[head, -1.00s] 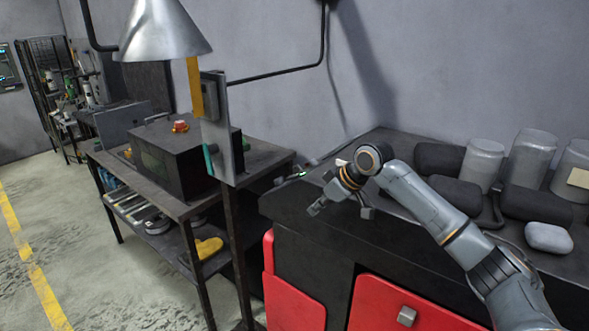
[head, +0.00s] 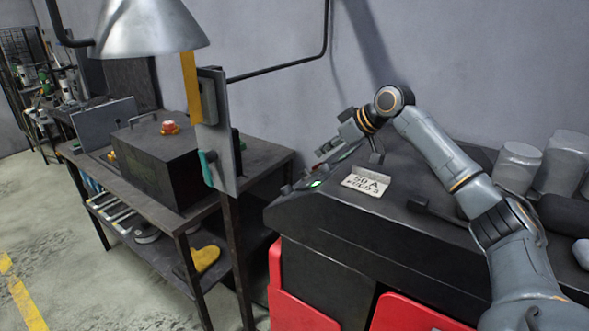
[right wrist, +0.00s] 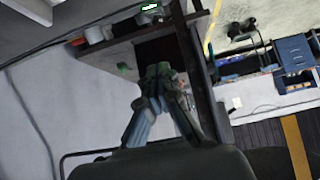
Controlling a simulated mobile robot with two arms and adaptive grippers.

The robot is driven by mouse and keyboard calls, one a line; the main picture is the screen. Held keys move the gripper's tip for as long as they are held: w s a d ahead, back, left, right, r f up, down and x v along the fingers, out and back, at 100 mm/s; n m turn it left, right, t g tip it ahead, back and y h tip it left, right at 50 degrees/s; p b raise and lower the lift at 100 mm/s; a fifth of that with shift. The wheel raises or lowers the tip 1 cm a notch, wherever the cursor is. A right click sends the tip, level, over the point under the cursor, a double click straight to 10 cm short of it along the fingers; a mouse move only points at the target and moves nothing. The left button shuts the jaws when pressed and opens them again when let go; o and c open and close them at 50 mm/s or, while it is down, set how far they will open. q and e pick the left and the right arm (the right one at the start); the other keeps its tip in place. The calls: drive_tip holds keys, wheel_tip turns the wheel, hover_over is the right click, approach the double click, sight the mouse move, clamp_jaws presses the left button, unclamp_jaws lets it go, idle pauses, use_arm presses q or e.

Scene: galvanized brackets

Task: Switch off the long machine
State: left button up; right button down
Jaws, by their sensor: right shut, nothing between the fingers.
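A long black-topped unit with red doors (head: 330,235) fills the lower middle and right of the head view. A small green-lit spot (head: 317,184) shows on its left end, beside a white card (head: 367,181) with handwriting I cannot read fully. My right gripper (head: 322,160) is shut and empty, just above that left end. I cannot tell whether it touches anything. In the right wrist view my right gripper (right wrist: 160,75) has its fingertips together. My left gripper is out of view.
A dark box (head: 150,160) with a red button (head: 169,127) stands on a metal table (head: 265,160). A yellow object (head: 206,258) lies on its lower shelf. A metal lamp shade (head: 150,27) hangs above. Floor at left is open.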

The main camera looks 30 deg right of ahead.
drive_tip(key=w, duration=0.2)
drive_tip(key=p, duration=0.3)
hover_over(306, 184)
drive_tip(key=w, duration=0.2)
drive_tip(key=f, duration=0.4)
drive_tip(key=a+f, duration=0.1)
drive_tip(key=f, duration=0.1)
drive_tip(key=shift+s+f, duration=0.1)
drive_tip(key=shift+s, duration=0.05)
drive_tip(key=f, duration=0.1)
drive_tip(key=f+p, duration=0.1)
drive_tip(key=s+f, duration=0.1)
drive_tip(key=shift+d+f+p, duration=0.15)
drive_tip(key=shift+d+p, duration=0.25)
drive_tip(key=shift+s+d+f, duration=0.1)
drive_tip(key=shift+s+f, duration=0.25)
drive_tip(key=shift+f, duration=0.05)
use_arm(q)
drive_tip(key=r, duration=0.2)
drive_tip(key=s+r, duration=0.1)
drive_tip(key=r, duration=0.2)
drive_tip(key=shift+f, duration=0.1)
use_arm(e)
drive_tip(key=shift+f, duration=0.1)
